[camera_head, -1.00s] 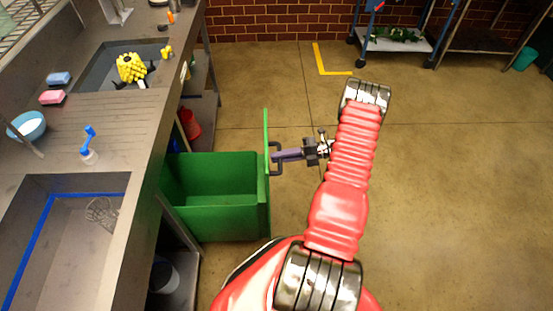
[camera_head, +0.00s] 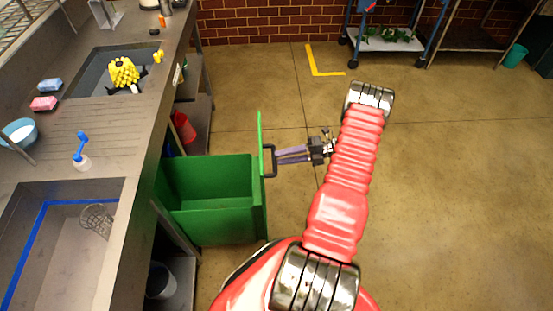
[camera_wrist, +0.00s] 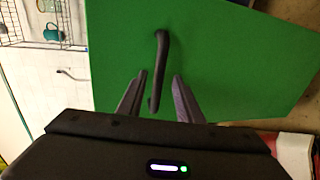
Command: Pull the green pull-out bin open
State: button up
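The green pull-out bin (camera_head: 212,222) stands out from under the counter on the left, and its empty-looking inside shows from above. Its upright front panel (camera_head: 261,190) carries a dark bar handle (camera_head: 270,160). The wrist view shows the green panel (camera_wrist: 230,60) and the handle (camera_wrist: 161,55) close ahead. My gripper (camera_head: 280,155) is at the handle's outer side. In the wrist view my gripper (camera_wrist: 159,75) has its fingers apart, with the handle in line with the gap and space visible on both sides. I cannot tell how deep the handle sits between the fingertips.
The grey counter (camera_head: 95,150) with sinks runs along the left. A red bucket (camera_head: 183,127) is on the shelf under it. A blue cart (camera_head: 390,45) stands at the back. The floor (camera_head: 450,180) to the right is clear.

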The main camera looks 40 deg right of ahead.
jog(key=v, duration=0.9)
jog(key=shift+s+d, duration=0.25)
jog(key=shift+d, duration=0.05)
